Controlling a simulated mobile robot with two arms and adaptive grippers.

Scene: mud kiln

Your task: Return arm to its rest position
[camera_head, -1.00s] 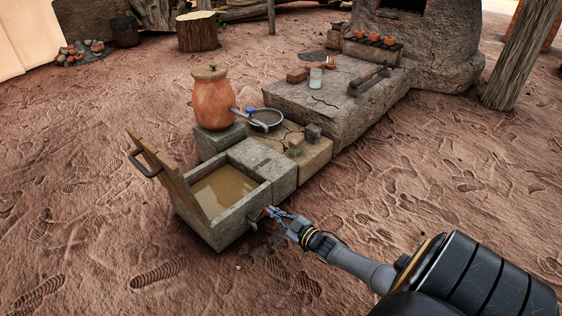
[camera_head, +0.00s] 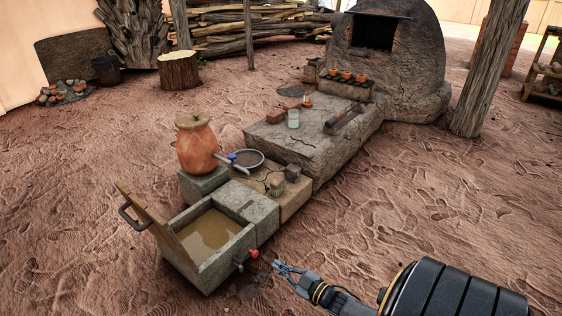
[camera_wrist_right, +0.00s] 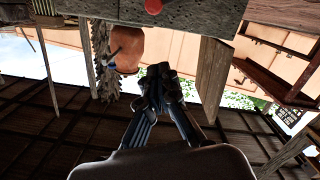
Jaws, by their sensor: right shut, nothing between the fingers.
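My right gripper (camera_head: 281,267) is at the lower middle of the head view, shut and empty. It is a short gap to the right of the red-handled tap (camera_head: 251,254) on the stone trough, not touching it. In the right wrist view, the shut fingers (camera_wrist_right: 155,88) show in the middle with nothing between them. The red tap end (camera_wrist_right: 153,6) shows at the top of that view. The stone trough (camera_head: 226,262) holds brown muddy water, and a wooden board with a handle (camera_head: 148,218) stands tilted at its left side. My left gripper is not in view.
A clay jar (camera_head: 197,146) stands on a stone block behind the trough. A sieve or pan (camera_head: 246,160) lies beside it. A stone bench (camera_head: 300,145) leads to a domed kiln (camera_head: 395,55). A wooden post (camera_head: 490,70) stands at right. The ground at right is clear.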

